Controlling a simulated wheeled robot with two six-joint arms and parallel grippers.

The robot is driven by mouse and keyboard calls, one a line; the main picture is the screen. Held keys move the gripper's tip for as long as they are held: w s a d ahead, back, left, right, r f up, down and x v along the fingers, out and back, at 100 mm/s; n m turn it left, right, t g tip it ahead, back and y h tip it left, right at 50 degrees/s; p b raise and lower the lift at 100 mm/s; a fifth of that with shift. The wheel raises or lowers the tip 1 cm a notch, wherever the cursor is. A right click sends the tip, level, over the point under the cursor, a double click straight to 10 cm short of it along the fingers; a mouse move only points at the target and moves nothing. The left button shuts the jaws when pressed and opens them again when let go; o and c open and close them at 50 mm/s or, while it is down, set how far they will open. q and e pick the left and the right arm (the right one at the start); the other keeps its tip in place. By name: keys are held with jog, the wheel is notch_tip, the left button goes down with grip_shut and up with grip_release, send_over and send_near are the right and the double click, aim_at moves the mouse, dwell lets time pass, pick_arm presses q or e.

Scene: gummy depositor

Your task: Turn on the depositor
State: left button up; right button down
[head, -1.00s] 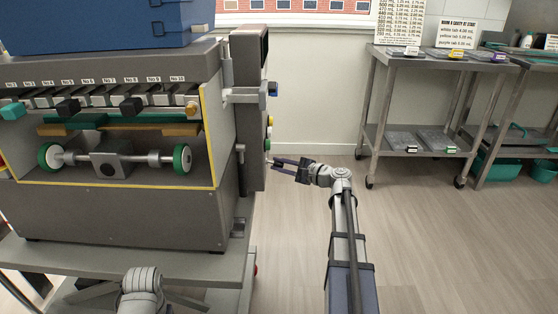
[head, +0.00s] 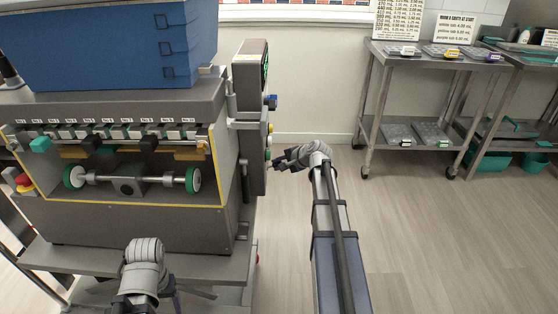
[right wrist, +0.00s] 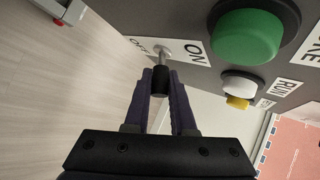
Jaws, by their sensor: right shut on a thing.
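The depositor (head: 130,228) is a grey machine on the left in the head view, with a control panel (head: 250,120) on its right side. In the right wrist view, a small toggle switch with a black tip (right wrist: 159,80) stands out from the panel between the OFF label (right wrist: 139,46) and the ON label (right wrist: 196,52). My right gripper (right wrist: 160,85) is shut on the switch's black tip, one finger on each side. In the head view my right gripper (head: 278,165) is at the panel's lower edge. My left wrist or arm shows at the lower left; its fingers cannot be made out.
A large green button (right wrist: 247,37), a white button (right wrist: 243,83) and a yellow button (right wrist: 237,103) sit beside the switch. A red emergency knob (head: 22,180) is at the machine's left. A steel rack (head: 430,58) stands at the back right. The floor between is clear.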

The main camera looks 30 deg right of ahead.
dwell(0.3)
jog(key=c, duration=0.8)
grip_release()
jog(key=shift+o, duration=0.2)
jog(key=shift+r, duration=0.1)
jog(key=p+v, duration=0.5)
jog(key=v, duration=0.2)
jog(key=shift+s+r, duration=0.25)
jog(key=shift+r, duration=0.05)
